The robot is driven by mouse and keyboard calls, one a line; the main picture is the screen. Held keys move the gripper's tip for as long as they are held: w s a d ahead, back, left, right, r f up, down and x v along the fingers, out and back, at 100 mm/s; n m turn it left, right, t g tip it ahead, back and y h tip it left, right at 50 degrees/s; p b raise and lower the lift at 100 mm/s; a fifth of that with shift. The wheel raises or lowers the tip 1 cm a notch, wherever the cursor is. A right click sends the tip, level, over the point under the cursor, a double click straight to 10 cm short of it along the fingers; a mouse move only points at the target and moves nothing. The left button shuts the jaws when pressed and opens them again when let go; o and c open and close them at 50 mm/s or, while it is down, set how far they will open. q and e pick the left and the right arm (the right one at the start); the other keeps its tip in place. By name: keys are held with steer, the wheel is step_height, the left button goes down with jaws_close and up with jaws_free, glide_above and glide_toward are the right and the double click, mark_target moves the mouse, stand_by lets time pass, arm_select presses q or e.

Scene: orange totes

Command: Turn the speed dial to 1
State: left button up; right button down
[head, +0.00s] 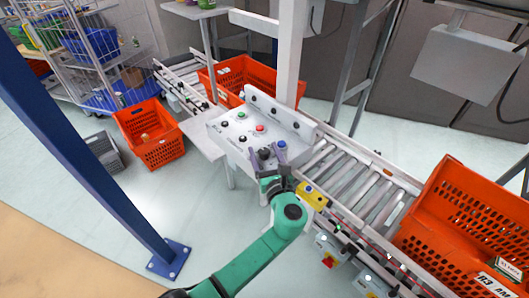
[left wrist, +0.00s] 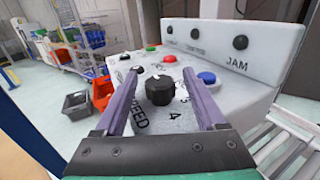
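The speed dial is a black knob (left wrist: 160,90) on the white control panel (head: 228,137), with the word SPEED and numbers printed around it. My left gripper (left wrist: 164,100) is open, with one purple finger on each side of the dial in the left wrist view. I cannot tell whether the fingers touch the knob. In the head view the left gripper (head: 271,158) is at the panel's near edge, by the dial (head: 264,153). The dial's exact setting is hard to read. My right gripper is not in view.
Green (left wrist: 151,49), red (left wrist: 169,58) and blue (left wrist: 207,77) buttons sit close to the dial. A blue post (head: 90,150) stands left.

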arm_select(q)
steer(key=shift+s, duration=0.1)
steer(key=shift+s+d+f, duration=0.1)
steer(key=shift+s, duration=0.2)
steer(key=b+v, duration=0.2)
steer(key=v, duration=1.1)
steer(key=shift+s+b, duration=0.3)
steer(key=shift+s, duration=0.1)
steer(key=shift+d, duration=0.1)
